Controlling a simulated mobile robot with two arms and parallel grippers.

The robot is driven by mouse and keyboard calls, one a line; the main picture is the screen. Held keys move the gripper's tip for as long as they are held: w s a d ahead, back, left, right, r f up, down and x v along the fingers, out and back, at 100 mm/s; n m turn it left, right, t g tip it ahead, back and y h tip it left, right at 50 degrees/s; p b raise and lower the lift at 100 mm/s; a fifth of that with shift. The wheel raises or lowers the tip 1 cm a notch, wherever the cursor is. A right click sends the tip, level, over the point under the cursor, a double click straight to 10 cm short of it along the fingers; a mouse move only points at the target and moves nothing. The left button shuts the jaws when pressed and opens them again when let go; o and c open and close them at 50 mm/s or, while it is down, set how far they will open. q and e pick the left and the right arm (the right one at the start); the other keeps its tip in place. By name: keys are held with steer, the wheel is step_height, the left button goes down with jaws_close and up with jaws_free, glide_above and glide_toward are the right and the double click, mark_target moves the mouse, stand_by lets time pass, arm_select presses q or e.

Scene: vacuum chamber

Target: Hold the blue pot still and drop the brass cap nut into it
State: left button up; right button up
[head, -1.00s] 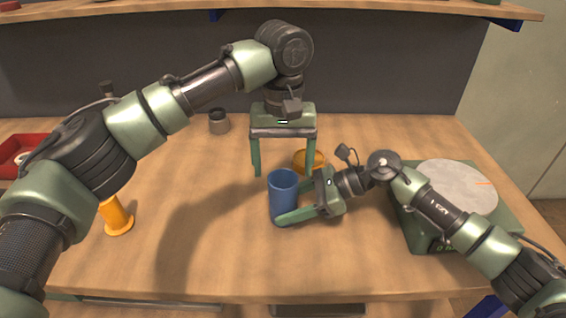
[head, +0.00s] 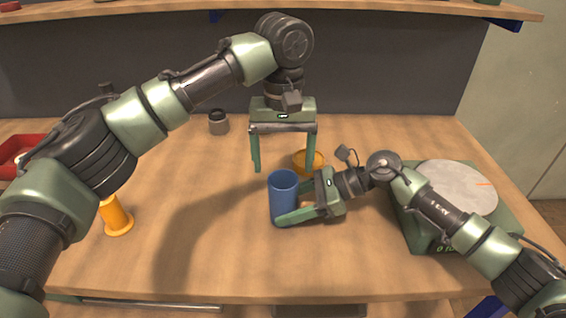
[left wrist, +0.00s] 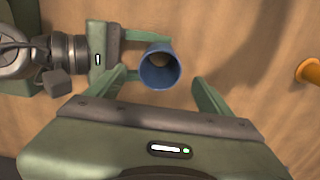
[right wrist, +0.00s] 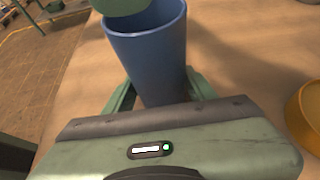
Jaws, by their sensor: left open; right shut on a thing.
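The blue pot (head: 284,200) stands upright on the wooden table, with its open mouth up. My right gripper (head: 291,207) is shut on the pot's sides from the right, and its fingers also flank the pot in the right wrist view (right wrist: 160,92). My left gripper (head: 284,168) points down above the pot, fingers wide apart and nothing between them; it also shows in the left wrist view (left wrist: 162,78). In that view a small brownish patch shows inside the pot (left wrist: 148,75); I cannot tell for sure whether it is the brass cap nut. No nut shows elsewhere.
A yellow bowl (head: 309,161) sits just behind the pot. A scale with a round pale plate (head: 458,188) stands at right. An orange spool-shaped piece (head: 117,219), a grey jar (head: 219,123) and a red tray (head: 14,160) are at left. The table's front middle is clear.

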arm_select(q)
steer(key=shift+r, duration=1.95)
arm_select(e)
steer(key=o, duration=1.1)
